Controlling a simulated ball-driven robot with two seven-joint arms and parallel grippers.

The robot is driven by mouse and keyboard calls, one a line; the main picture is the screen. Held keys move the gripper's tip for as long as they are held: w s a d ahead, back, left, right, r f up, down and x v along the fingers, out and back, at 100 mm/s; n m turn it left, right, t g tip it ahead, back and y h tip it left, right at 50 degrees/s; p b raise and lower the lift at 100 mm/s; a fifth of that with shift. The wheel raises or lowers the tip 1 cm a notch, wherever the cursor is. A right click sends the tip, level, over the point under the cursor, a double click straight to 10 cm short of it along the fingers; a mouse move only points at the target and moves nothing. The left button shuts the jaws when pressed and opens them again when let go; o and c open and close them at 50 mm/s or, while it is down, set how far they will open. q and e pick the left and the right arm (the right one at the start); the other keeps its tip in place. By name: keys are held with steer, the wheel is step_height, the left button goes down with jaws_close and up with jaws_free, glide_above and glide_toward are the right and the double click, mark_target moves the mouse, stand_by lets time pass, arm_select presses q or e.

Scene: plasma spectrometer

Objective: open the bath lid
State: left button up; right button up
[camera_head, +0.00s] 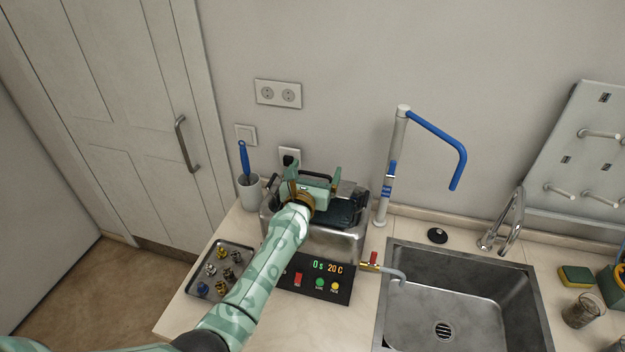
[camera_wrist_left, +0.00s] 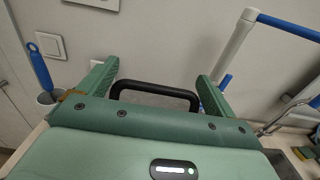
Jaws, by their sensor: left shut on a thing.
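The bath is a steel box (camera_head: 335,246) on the counter, with a black front panel (camera_head: 325,286) reading 0 s and 20 C. My left arm reaches across its front. My left gripper (camera_head: 318,177) is over the top of the bath. In the left wrist view, the black handle (camera_wrist_left: 155,88) spans between the two green fingers of the left gripper (camera_wrist_left: 158,74), which is shut on it. The dark bath lid (camera_head: 347,214) shows only partly beside the gripper. My arm and gripper hide much of it, so its tilt is unclear. My right gripper is not in view.
A tray of small parts (camera_head: 222,270) lies left of the bath. A white cup with a blue-handled brush (camera_head: 249,190) stands behind it. A post with a blue arm (camera_head: 398,150) rises at the right rear. A sink (camera_head: 462,300) is to the right, with a tap.

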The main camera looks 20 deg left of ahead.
arm_select(q)
steer(key=shift+w+r, duration=0.45)
steer(key=shift+r, duration=0.1)
steer(key=o, duration=1.1)
steer(key=shift+s+f, duration=0.1)
steer(key=shift+s+p, duration=0.3)
steer(key=shift+p, duration=0.2)
steer(key=s+p, duration=0.3)
steer(key=s, duration=1.2)
steer(key=shift+s+p, duration=0.3)
steer(key=shift+p, duration=0.05)
